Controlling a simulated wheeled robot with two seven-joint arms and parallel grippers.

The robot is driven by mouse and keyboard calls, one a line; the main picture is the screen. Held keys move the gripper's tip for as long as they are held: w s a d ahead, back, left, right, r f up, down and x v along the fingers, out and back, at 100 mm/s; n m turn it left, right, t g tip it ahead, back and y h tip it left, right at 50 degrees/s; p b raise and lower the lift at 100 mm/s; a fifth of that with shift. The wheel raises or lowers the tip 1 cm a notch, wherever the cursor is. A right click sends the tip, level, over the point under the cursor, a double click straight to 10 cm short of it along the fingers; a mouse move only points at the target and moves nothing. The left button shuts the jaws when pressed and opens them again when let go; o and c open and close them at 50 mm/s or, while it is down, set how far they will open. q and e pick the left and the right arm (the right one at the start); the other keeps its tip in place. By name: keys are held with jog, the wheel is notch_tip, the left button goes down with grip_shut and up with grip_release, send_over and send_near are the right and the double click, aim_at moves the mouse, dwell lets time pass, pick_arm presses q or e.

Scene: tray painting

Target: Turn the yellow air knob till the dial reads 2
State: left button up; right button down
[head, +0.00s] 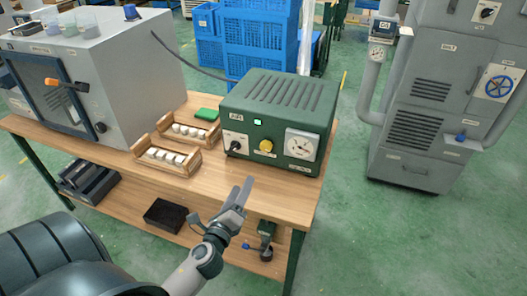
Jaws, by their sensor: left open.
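The green air box (277,118) stands on the right part of the wooden bench. On its front, the yellow air knob (266,146) sits between a black switch on the left and the round white dial (301,145) on the right. The dial's needle is too small to read. My left gripper (243,187) is open and empty, in front of and below the knob, apart from it. Nothing hides the knob. My right gripper does not show.
Two wooden racks (175,154) with white pieces and a green block (207,114) lie left of the box. A grey cabinet (117,72) fills the bench's left end. Blue crates (255,45) stand behind. The bench's front strip (280,190) below the box is clear.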

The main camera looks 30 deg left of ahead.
pick_arm(q)
jog(key=shift+w+d+r+m+t+h, duration=0.1)
jog(key=shift+w+d+m+t+h, duration=0.1)
jog(key=shift+m, duration=0.35)
jog(key=shift+w+d+r+m+t+h, duration=0.1)
jog(key=shift+w+m+h, duration=0.1)
jog(key=shift+m, duration=0.35)
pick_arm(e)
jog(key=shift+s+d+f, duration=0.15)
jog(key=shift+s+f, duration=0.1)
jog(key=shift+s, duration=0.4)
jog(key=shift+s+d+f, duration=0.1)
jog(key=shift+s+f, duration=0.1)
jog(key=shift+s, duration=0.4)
pick_arm(q)
jog(key=shift+w, duration=0.1)
jog(key=p, duration=0.3)
send_near(265, 149)
jog(key=x, duration=0.7)
jog(key=shift+x, duration=0.85)
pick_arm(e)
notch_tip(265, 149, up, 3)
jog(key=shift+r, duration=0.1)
pick_arm(q)
jog(key=c, duration=1)
